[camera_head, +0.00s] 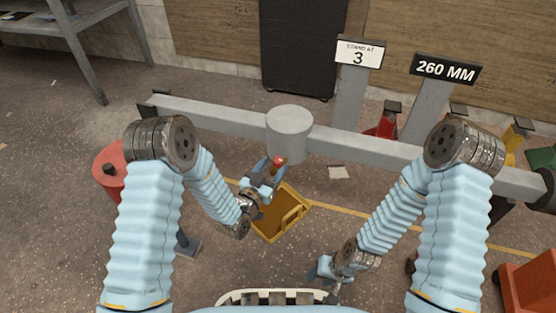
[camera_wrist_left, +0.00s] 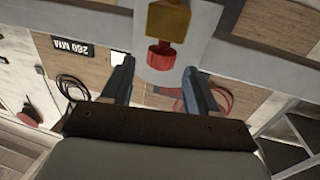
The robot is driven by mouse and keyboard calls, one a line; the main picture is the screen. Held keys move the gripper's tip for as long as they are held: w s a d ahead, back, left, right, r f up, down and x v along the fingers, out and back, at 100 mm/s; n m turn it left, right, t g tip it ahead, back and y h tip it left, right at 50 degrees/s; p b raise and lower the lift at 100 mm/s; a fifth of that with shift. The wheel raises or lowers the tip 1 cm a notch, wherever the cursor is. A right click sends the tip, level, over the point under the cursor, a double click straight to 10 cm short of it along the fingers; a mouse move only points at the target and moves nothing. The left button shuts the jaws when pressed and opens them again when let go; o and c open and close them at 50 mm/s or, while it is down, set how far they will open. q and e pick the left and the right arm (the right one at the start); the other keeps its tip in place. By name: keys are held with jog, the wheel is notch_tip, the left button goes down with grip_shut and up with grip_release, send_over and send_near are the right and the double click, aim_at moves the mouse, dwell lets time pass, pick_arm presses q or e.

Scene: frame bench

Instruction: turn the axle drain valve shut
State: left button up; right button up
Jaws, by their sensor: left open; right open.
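The axle (camera_head: 400,148) is a long grey beam with a grey round housing (camera_head: 290,135) at its middle. The drain valve's red knob (camera_head: 279,160) shows at the underside of the housing; in the left wrist view the red knob (camera_wrist_left: 160,57) sits at the end of a yellow valve body (camera_wrist_left: 167,22). My left gripper (camera_head: 265,171) is open just by the knob. In the left wrist view its fingers (camera_wrist_left: 158,72) stand on either side of the knob, apart from it. My right gripper (camera_head: 327,270) is low, away from the valve; its fingers are small in view.
A yellow tray (camera_head: 298,205) lies on the floor below the valve. A red can (camera_head: 107,165) stands at the left, an orange crate (camera_head: 530,285) at the lower right.

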aim_at(275, 163)
pick_arm(q)
jog(key=shift+x, duration=2.15)
jog(key=c, duration=0.9)
